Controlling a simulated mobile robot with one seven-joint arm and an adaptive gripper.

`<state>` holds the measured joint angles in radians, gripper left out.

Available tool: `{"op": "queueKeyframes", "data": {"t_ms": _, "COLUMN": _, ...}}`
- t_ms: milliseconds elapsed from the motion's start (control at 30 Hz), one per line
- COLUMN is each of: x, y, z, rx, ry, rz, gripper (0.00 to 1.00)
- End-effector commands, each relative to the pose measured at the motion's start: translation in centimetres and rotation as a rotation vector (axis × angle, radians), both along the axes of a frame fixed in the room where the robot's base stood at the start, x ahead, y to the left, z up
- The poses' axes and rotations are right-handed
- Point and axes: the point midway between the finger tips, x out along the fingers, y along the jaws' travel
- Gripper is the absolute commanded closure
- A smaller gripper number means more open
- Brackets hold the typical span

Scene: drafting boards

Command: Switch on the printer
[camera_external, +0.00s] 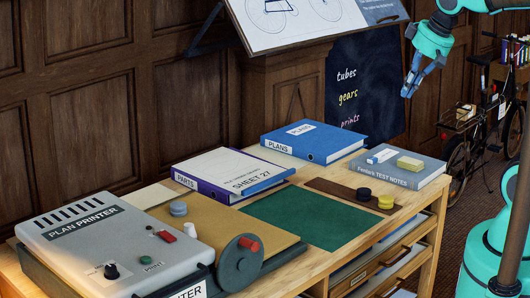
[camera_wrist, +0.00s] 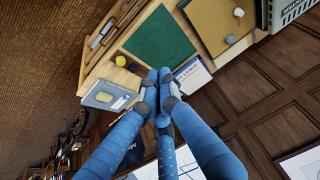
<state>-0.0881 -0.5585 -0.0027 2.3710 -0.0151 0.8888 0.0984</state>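The plan printer (camera_external: 125,240) is a grey box labelled "PLAN PRINTER" at the lower left of the external view. Its top carries a black knob (camera_external: 111,271), a small green button (camera_external: 146,260) marked "PRINT", a red part (camera_external: 166,236) and a pale lever-like part (camera_external: 190,230). A dark wheel (camera_external: 240,262) with a red handle is at its right side. In the wrist view only a grey edge of the printer (camera_wrist: 272,14) shows at the top right. My gripper (camera_external: 406,91) hangs high at the upper right, far from the printer. In the wrist view its fingertips (camera_wrist: 160,80) meet, with nothing held.
The wooden desk (camera_external: 398,208) holds a green mat (camera_external: 312,218), blue "PLANS" binder (camera_external: 314,141), "PARTS" binder (camera_external: 220,172), grey book (camera_external: 410,175) and small round pieces (camera_external: 364,194). A tilted drafting board (camera_external: 300,22) stands behind. A bicycle (camera_external: 470,135) is at right.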

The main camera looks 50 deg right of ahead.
Motion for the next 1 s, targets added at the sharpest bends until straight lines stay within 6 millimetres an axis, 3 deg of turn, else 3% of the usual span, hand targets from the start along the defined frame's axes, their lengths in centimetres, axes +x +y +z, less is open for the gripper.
{"op": "queueKeyframes", "data": {"t_ms": 467, "x": 8.4, "y": 4.9, "z": 3.7, "rx": 0.019, "ry": 0.056, "rz": 0.006, "gripper": 1.0}}
{"op": "queueKeyframes", "data": {"t_ms": 1000, "x": 17.2, "y": 12.5, "z": 5.0, "rx": 0.03, "ry": 0.117, "rz": 0.007, "gripper": 1.0}}
